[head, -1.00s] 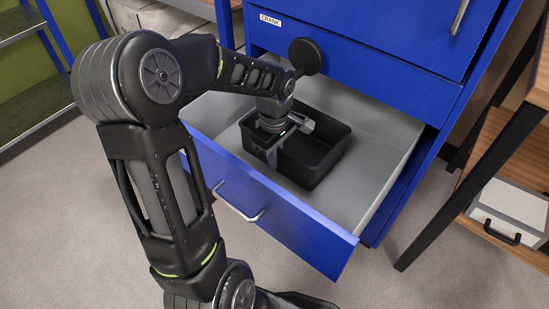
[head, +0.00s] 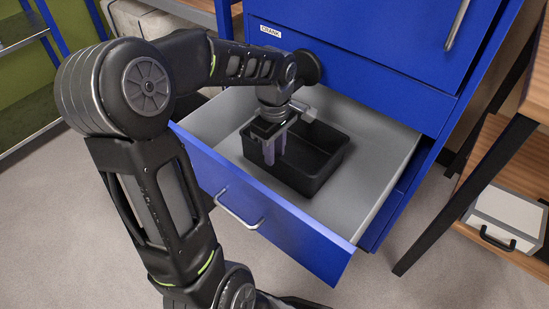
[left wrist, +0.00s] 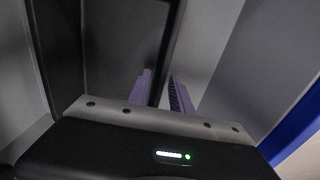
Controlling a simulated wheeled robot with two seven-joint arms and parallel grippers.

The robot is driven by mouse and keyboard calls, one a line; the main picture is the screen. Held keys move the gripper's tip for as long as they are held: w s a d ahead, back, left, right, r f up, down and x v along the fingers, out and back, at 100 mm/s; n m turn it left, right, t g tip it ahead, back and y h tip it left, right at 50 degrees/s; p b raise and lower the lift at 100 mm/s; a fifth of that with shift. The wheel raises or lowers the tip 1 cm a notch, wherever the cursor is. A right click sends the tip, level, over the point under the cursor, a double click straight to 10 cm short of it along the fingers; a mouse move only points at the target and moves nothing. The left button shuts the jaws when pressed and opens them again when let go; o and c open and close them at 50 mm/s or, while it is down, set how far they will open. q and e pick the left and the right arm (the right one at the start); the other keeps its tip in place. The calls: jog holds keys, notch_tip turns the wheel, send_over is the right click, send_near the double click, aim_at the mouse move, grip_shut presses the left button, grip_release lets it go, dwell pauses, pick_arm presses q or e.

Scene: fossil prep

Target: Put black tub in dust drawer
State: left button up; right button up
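The black tub (head: 318,168) sits upright on the floor of the pulled-out dust drawer (head: 375,178), nearer the drawer's left and middle. My left gripper (head: 275,158) is over the tub's left part, pointing down, with its two fingers apart. In the left wrist view the fingers (left wrist: 162,88) stand apart, with the tub's dark rim (left wrist: 168,45) running between and beyond them. They do not appear to press on it. The gripper and wrist hide part of the tub's left and back rim. My right gripper is not in view.
The drawer belongs to a blue cabinet (head: 370,75) with a "CRANK" label (head: 270,31); its front carries a metal handle (head: 240,210). Grey drawer floor is free right of the tub. A dark-legged wooden shelf (head: 500,165) with a white box (head: 505,215) stands at right.

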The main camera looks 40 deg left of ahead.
pick_arm(q)
notch_tip(320, 180, up, 6)
jog(key=shift+p, duration=0.7)
jog(key=shift+r, duration=0.1)
